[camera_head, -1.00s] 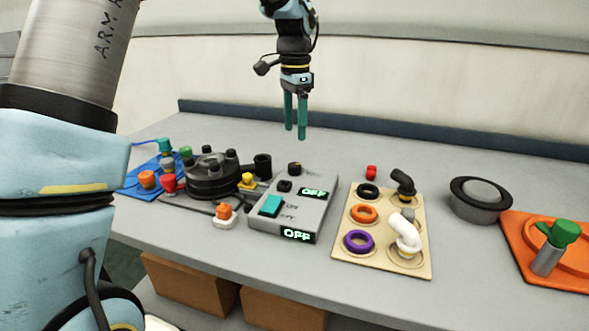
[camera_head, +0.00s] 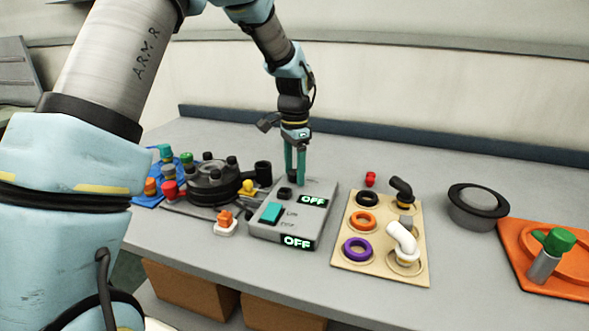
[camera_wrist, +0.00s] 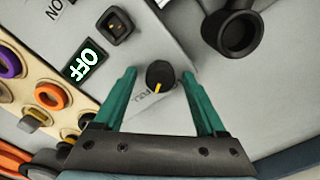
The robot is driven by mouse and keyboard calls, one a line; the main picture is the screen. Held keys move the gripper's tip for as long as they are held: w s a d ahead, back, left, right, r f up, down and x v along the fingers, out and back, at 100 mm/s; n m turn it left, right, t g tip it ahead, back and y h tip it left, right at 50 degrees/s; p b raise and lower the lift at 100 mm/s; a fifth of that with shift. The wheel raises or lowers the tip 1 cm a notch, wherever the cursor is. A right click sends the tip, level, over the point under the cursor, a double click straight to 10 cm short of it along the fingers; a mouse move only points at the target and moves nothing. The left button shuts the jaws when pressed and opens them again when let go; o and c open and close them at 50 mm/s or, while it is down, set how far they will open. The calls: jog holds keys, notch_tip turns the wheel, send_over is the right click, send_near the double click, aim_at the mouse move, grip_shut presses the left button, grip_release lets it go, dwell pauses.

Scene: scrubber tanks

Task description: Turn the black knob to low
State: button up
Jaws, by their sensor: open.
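The black knob (camera_wrist: 160,75) sits on the grey control box (camera_head: 318,197), near its back edge. In the wrist view a yellow mark on the knob points down, towards printed lettering too small to read surely. My gripper (camera_wrist: 161,78) is open, with its two green fingers on either side of the knob and gaps between them. In the head view my gripper (camera_head: 294,172) points down over the back of the box and mostly hides the knob. Two displays on the box, an upper one (camera_head: 312,200) and a front one (camera_head: 297,242), read OFF.
A teal switch (camera_head: 271,213) and a small black switch (camera_head: 285,194) are on the box. A dark flanged tank part (camera_head: 213,184) stands left. A beige board (camera_head: 379,265) with coloured rings and elbow pipes lies right. An orange-and-white piece (camera_head: 225,222) stands left of the box.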

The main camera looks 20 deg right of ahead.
grip_shut()
dwell(0.4)
jog(key=shift+n, duration=0.4)
jog(key=n+p, duration=0.1)
jog(key=n, duration=0.4)
jog(key=shift+n, duration=0.4)
jog(key=n, duration=0.5)
jog(key=shift+p, duration=0.35)
jog(key=shift+n, duration=0.3)
grip_release()
